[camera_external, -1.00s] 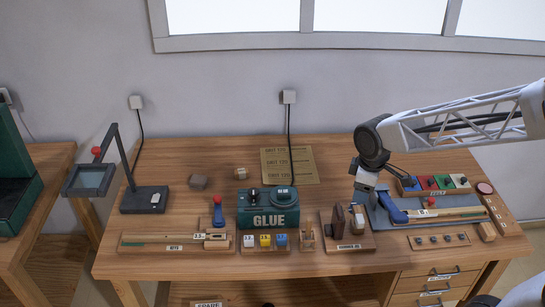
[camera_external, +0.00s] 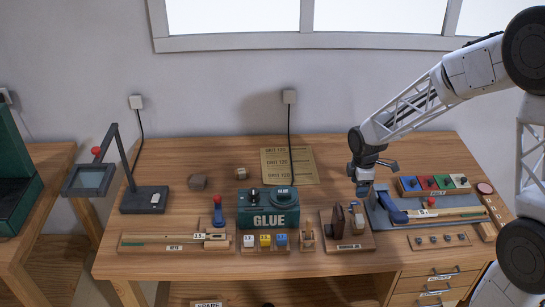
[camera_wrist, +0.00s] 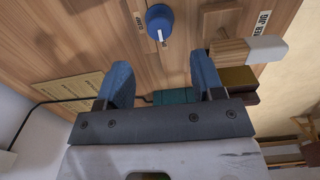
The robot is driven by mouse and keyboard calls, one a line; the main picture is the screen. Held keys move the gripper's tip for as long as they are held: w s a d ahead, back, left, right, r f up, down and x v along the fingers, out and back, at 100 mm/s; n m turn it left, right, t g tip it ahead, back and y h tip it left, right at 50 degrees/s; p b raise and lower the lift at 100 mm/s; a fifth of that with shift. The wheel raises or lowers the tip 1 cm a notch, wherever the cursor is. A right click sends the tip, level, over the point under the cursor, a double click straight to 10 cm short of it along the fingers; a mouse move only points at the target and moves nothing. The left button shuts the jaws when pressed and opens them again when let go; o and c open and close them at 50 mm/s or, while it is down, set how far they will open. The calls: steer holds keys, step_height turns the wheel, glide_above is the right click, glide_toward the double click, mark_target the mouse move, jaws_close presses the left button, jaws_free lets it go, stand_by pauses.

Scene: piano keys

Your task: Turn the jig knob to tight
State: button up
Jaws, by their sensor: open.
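The knob (camera_wrist: 159,20) is round and blue with a white pointer, at the top of the wrist view. Its pointer points down in that picture. A small label beside it is too small to read. The hammer jig (camera_external: 366,243) is a wooden board at the bench front, holding a dark upright part and a pale-tipped hammer head (camera_wrist: 267,48). My gripper (camera_wrist: 160,80) is open, its two blue fingers apart with nothing between them. In the external view my gripper (camera_external: 364,188) hangs above the bench behind the jig. I cannot make out the knob there.
The green glue box (camera_external: 268,209) stands left of the jig. Grit sheets (camera_external: 276,165) lie at the back. Bench between sheets and lamp is mostly free.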

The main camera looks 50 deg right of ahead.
mark_target(357, 202)
steer(key=shift+f, duration=0.1)
stand_by(0.3)
steer(key=shift+f, duration=3.85)
steer(key=shift+c, duration=0.2)
steer(key=c, duration=0.9)
